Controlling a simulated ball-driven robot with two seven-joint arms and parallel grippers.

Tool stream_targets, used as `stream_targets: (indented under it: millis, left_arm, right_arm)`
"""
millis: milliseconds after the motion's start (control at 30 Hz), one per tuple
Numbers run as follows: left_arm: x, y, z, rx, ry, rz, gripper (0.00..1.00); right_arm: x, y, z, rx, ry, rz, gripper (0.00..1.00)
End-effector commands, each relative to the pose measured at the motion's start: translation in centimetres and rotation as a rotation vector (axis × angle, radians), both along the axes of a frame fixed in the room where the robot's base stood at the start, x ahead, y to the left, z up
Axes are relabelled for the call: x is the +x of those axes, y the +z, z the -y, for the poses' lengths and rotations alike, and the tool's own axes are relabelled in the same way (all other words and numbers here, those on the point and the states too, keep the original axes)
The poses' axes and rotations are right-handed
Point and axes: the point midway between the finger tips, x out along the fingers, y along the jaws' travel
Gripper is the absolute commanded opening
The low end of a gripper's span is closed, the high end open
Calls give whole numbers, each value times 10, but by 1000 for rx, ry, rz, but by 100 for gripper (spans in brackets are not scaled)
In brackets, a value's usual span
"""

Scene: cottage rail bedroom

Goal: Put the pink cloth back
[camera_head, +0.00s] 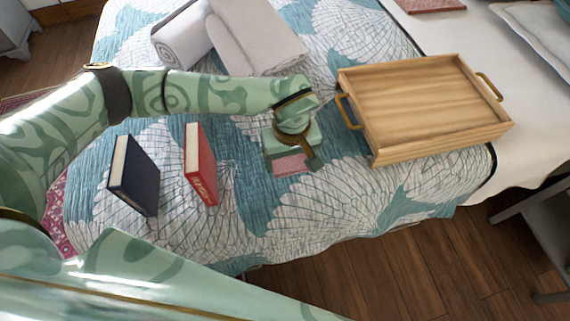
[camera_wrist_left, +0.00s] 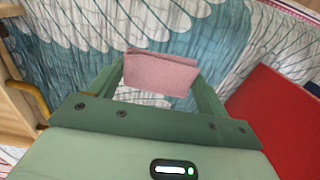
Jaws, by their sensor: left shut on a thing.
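The pink cloth (camera_head: 291,164) is a small folded piece at the middle of the bed in the head view. My left gripper (camera_head: 292,166) is over it, its jaws shut on it. In the left wrist view the cloth (camera_wrist_left: 160,75) sits between the two green fingers of the left gripper (camera_wrist_left: 160,80). I cannot tell whether the cloth touches the bed. A wooden tray (camera_head: 425,100) with brass handles lies to the right and is empty. My right gripper is out of view.
A red book (camera_head: 200,165) and a dark blue book (camera_head: 133,176) are left of the gripper; the red one also shows in the left wrist view (camera_wrist_left: 280,120). Rolled grey towels (camera_head: 255,40) lie behind. The patterned quilt (camera_head: 335,200) in front is clear.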

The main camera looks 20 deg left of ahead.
Motion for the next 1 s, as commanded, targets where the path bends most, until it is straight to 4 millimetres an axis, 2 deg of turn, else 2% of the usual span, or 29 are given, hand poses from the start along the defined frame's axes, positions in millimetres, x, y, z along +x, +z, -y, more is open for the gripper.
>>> stream_targets:
  millis: [167, 267, 400, 800, 833, 867, 900, 1000]
  left_arm:
    - [4, -11, -8, 0, 3, 0, 59]
    - [9, -27, -18, 0, 4, -2, 59]
    - [8, -53, -17, -2, 1, -3, 59]
    - [9, -56, -17, -2, 1, 3, 59]
    - [8, -55, -17, -2, 1, 3, 86]
    - [8, -55, -17, -2, 1, 3, 94]
    - [8, -55, -17, -2, 1, 3, 99]
    - [8, -55, -17, -2, 1, 3, 99]
  right_arm:
    - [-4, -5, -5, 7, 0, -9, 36]
    - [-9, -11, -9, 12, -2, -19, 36]
    - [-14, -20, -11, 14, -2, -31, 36]
    - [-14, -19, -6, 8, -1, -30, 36]
    - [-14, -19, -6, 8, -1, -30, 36]
    - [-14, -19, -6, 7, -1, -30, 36]
    - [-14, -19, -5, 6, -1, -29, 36]
    - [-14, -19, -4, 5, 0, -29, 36]
